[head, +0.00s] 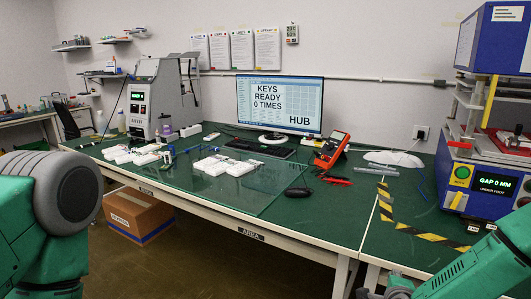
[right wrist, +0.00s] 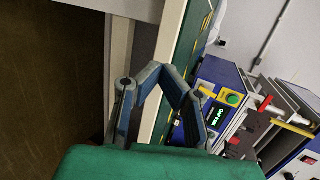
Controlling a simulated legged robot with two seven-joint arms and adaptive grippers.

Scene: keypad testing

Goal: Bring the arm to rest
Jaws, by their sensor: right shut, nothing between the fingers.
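My right gripper (right wrist: 163,72) shows in the right wrist view with its two fingers folded in and the tips together, holding nothing. It hangs in front of the table's edge, apart from the things on the table. In the head view my right arm (head: 475,268) comes in at the lower right, in front of the table. The gripper end is mostly cut off by the bottom edge there. My left arm (head: 50,215) fills the left edge of the head view, and its gripper is out of the picture.
The green-topped table (head: 335,225) carries a monitor (head: 280,104) reading "KEYS READY 0 TIMES", a red multimeter (head: 331,150), white keypad pieces (head: 225,165) and a grey press (head: 155,95). A blue machine (head: 480,185) reading "GAP 0 MM" stands at right. A cardboard box (head: 140,213) sits below.

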